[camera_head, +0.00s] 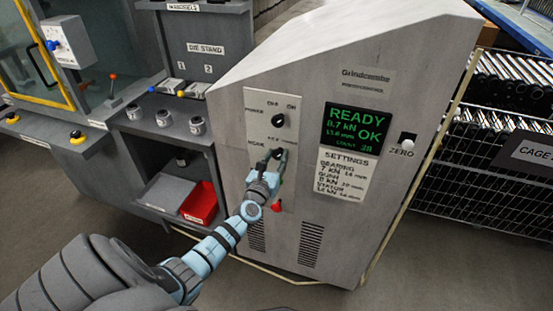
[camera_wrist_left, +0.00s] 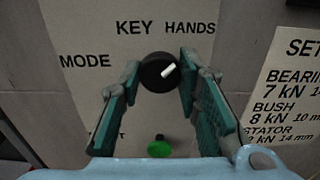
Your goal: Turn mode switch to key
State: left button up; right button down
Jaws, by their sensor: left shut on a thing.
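The mode switch (camera_wrist_left: 152,75) is a round black knob with a white pointer mark on the grey machine's panel. Its pointer leans to the upper right, towards the word HANDS; KEY is printed above and left of that word. My left gripper (camera_wrist_left: 161,70) has one finger on each side of the knob and is shut on it. In the head view the mode switch (camera_head: 274,154) is partly hidden by my left gripper (camera_head: 270,165), which reaches up from below. My right gripper is not in view.
A black power knob (camera_head: 278,120) sits just above the mode switch. A green button (camera_wrist_left: 160,148) and a red knob (camera_head: 277,206) are below. A lit READY screen (camera_head: 352,129) and a settings sheet (camera_head: 343,174) are to the right. A shelf with a red bin (camera_head: 199,203) stands left.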

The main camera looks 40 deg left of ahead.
pick_arm(q)
jog(key=n+b, duration=0.1)
jog(key=n, duration=0.3)
jog(key=shift+f+b, duration=0.15)
jog(key=shift+b, duration=0.15)
jog(key=n+b, duration=0.2)
jog(key=n, duration=0.3)
jog(key=n+b, duration=0.1)
jog(key=n, duration=0.4)
jog(key=shift+d+b, duration=0.1)
jog(key=shift+b, duration=0.2)
jog(key=shift+n+b, duration=0.75)
jog(key=shift+n, duration=1.15)
jog(key=shift+r, duration=0.2)
jog(key=o, duration=1.1)
